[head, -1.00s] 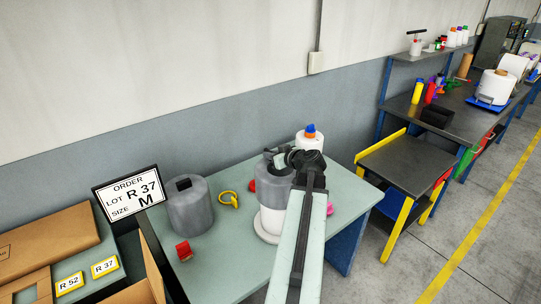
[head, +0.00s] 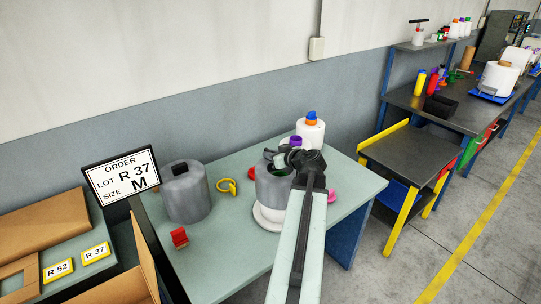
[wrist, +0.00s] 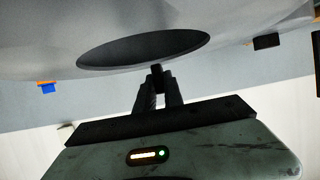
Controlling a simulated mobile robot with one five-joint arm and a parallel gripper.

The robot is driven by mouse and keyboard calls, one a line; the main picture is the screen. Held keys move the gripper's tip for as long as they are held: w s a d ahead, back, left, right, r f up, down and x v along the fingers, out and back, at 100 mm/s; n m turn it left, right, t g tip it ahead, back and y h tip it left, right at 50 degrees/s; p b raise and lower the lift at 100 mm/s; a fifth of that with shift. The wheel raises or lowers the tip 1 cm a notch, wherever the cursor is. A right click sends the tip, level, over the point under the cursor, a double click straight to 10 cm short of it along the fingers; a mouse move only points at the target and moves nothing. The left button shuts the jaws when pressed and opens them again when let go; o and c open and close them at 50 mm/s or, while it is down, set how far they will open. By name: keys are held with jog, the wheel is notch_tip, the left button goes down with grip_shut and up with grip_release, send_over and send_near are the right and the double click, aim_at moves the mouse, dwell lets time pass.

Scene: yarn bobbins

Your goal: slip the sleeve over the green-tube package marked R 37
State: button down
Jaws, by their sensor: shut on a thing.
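My gripper (head: 287,160) is at the top of a grey sleeve (head: 272,187), shut on its upper edge. The sleeve is upright around a package on a round white base (head: 266,222). A white band shows just below the sleeve; the sleeve and my arm hide the rest. A small dark green patch shows at the sleeve's top, but I cannot tell if it is the tube. In the wrist view, my gripper (wrist: 157,85) reaches the grey sleeve (wrist: 250,28) beside a dark oval opening. The order sign (head: 122,178) reads lot R 37, size M.
A second grey cylinder (head: 186,198) with a black top stands left. A red block (head: 179,237), yellow ring-like item (head: 227,186) and white package with orange and blue top (head: 310,132) share the table (head: 225,245). Cards R 52 (head: 58,270) and R 37 (head: 96,253) lie left.

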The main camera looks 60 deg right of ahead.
jog(key=shift+f+b, duration=2.7)
jog(key=shift+f, duration=0.3)
jog(key=shift+f+b, duration=0.3)
jog(key=shift+f, duration=0.05)
jog(key=c, duration=1.4)
grip_release()
jog(key=shift+r, duration=0.1)
jog(key=shift+o, duration=0.2)
jog(key=shift+s, duration=0.1)
jog(key=shift+p+v, duration=1.2)
jog(key=shift+v, duration=1.7)
